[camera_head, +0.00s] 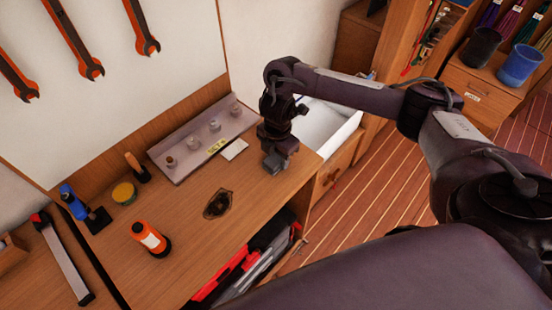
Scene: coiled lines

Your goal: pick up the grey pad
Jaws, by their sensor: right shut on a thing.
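The grey pad (273,166) shows as a small grey block at the tips of my right gripper (275,158), near the right end of the wooden bench top. My right gripper points down and is shut on the pad, and the fingers hide part of it. I cannot tell whether the pad touches the bench or is just above it. My left gripper is not in view.
A pale flat card (235,149) lies just left of the gripper, beside a grey tray (180,170) with several small knobs.

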